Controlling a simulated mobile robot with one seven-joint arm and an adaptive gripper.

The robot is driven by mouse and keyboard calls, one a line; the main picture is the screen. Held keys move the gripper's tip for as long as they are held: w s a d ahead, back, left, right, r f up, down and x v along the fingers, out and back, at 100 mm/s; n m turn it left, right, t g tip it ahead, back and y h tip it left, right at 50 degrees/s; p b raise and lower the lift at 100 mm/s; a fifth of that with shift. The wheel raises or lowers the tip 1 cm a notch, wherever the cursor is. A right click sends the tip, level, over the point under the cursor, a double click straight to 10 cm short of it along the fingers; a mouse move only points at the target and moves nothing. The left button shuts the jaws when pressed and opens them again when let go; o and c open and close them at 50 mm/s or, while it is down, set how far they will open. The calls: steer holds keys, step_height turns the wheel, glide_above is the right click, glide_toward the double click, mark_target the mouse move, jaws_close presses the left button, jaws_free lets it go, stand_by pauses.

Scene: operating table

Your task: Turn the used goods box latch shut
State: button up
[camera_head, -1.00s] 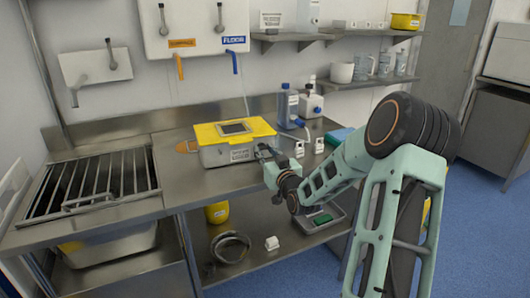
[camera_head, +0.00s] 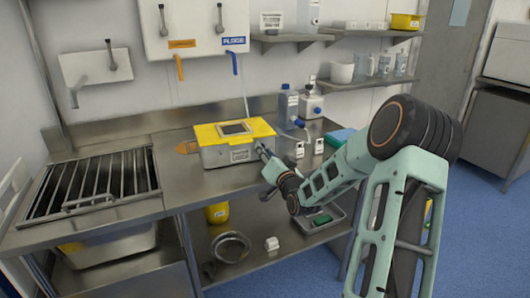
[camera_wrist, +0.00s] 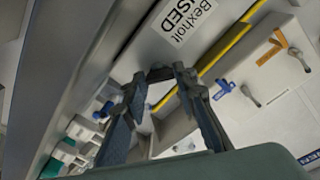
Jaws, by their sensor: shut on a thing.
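The used goods box (camera_head: 228,155) is a pale grey box with a yellow lid on the steel counter. Its lid (camera_head: 213,133) lies on it and has a grey-framed panel on top. My gripper (camera_head: 261,149) is at the box's right end. In the wrist view the box wall (camera_wrist: 148,45) carries a label with "Bexholt" and "USED". There my gripper (camera_wrist: 160,75) has its fingertips close together, shut on a small dark part against the wall, which seems to be the latch. The fingers mostly hide it, so its exact angle cannot be told.
A blue-capped bottle (camera_head: 288,106) and a white dispenser bottle (camera_head: 311,105) stand behind, right of the box. Small white tags (camera_head: 299,149) stand near my arm. A grated sink (camera_head: 95,187) is at left. Bare counter (camera_head: 190,190) lies in front of the box.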

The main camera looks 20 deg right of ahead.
steer(key=m+p, duration=0.1)
steer(key=m, duration=0.4)
steer(key=shift+m, duration=0.3)
steer(key=m+p, duration=0.1)
steer(key=m, duration=0.4)
steer(key=shift+p, duration=0.4)
steer(key=o, duration=1.2)
steer(key=shift+c, duration=0.2)
steer(key=s, duration=1.2)
steer(key=shift+a, duration=0.35)
